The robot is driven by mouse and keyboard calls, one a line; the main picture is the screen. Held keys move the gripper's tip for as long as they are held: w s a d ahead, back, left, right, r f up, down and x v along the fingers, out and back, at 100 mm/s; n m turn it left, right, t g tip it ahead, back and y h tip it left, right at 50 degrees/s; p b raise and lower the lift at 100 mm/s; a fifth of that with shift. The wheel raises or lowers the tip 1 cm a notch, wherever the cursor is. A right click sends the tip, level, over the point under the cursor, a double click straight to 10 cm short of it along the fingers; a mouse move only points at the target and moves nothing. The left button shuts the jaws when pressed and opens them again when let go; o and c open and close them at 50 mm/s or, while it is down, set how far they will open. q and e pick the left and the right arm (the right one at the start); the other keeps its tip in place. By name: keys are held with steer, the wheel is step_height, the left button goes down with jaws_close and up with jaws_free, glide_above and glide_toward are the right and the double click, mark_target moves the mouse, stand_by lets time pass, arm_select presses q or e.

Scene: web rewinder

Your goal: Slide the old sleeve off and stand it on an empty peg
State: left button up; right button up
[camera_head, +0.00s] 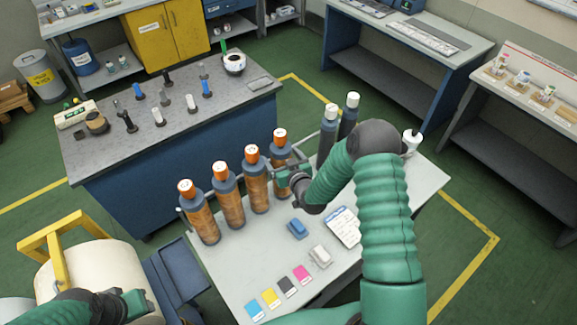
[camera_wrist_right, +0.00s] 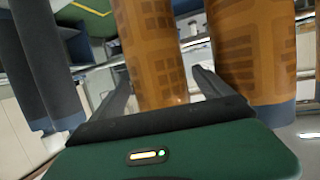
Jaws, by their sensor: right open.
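Several upright brown-orange patterned sleeves (camera_head: 228,200) with orange-and-white tops stand in a row along the left side of the light table (camera_head: 225,270). My right gripper (camera_head: 283,178) is beside the farthest one (camera_head: 281,150), low on its side. In the right wrist view the jaws are open, and a brown sleeve (camera_wrist_right: 148,50) shows between the fingers; I cannot tell whether they touch it. Another brown sleeve (camera_wrist_right: 252,50) is just right of the fingers. Two dark grey cylinders (camera_head: 327,135) with white tops stand behind. My left gripper (camera_head: 122,304) is at the bottom left, its jaws unclear.
The table also holds a blue block (camera_head: 297,228), a grey-white item (camera_head: 320,256), a printed sheet (camera_head: 343,226) and several colour cards (camera_head: 271,296). A dark blue bench (camera_head: 135,185) behind carries several small upright pieces (camera_head: 191,103). A cream roll (camera_head: 85,270) with a yellow frame is at left.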

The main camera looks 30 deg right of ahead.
steer(key=b+v, duration=0.1)
steer(key=v, duration=1.5)
steer(key=shift+b, duration=0.3)
steer(key=shift+d, duration=0.15)
steer(key=shift+s, duration=0.1)
